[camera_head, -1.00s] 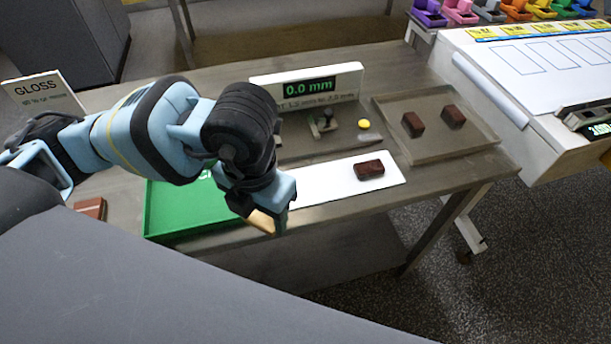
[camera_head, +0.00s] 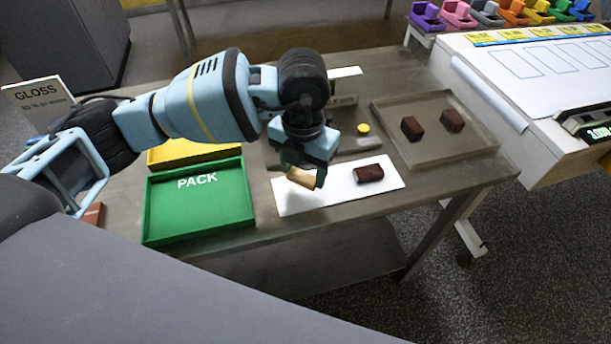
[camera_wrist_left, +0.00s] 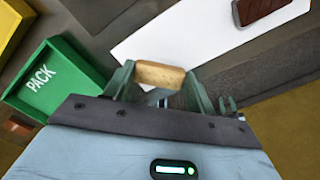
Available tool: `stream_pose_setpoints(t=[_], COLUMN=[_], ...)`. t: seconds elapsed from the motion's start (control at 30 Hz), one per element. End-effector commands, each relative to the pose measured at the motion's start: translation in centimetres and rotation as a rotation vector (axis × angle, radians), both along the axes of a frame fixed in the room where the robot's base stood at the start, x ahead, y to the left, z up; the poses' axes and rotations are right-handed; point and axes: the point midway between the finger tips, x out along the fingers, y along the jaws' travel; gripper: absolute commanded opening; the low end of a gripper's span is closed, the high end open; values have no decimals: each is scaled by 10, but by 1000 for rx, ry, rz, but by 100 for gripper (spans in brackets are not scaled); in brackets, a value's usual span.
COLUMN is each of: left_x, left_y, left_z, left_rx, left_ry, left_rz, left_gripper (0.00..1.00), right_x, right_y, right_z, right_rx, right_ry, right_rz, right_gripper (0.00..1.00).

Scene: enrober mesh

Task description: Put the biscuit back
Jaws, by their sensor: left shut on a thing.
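My left gripper (camera_head: 301,176) is shut on a tan, uncoated biscuit (camera_head: 304,178) and holds it above the left part of a white sheet (camera_head: 318,196). In the left wrist view the biscuit (camera_wrist_left: 160,75) sits between the two fingers. A dark brown coated biscuit (camera_head: 369,173) lies on the right part of the sheet; it also shows in the left wrist view (camera_wrist_left: 262,8). Two more dark brown biscuits (camera_head: 412,127) (camera_head: 452,120) lie in a grey tray (camera_head: 440,154) at the back right. My right gripper is not in view.
A green tray marked PACK (camera_head: 203,208) looks empty, with a yellow tray (camera_head: 190,153) behind it. A GLOSS sign (camera_head: 38,98) stands at the left. A yellow button (camera_head: 363,129) and a partly hidden white gauge panel (camera_head: 346,86) are behind the sheet.

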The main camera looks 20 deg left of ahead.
Motion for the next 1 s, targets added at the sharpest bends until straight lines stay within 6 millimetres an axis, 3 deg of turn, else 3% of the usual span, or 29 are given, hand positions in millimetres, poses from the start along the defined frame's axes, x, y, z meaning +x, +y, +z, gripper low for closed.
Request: stream_pose_setpoints(t=[0.07, 0.3, 0.73, 0.77, 0.9, 1.0], left_x=[6, 6, 6, 6, 6, 6], left_y=[-2, -1, -2, -2, -1, -1], left_z=[0, -32, -40, -39, -39, -39], left_rx=[0, 0, 0, 0, 0, 0], left_ry=[0, 1, 0, 0, 0, 0], left_rz=[2, 1, 0, 1, 0, 0], left_gripper=[43, 43, 43, 58, 76, 77], right_x=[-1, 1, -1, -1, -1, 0], right_y=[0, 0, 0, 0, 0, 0], right_z=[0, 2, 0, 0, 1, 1], right_rx=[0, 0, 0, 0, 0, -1], right_ry=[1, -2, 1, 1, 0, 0], right_rz=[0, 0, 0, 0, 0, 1], right_gripper=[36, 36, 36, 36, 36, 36])
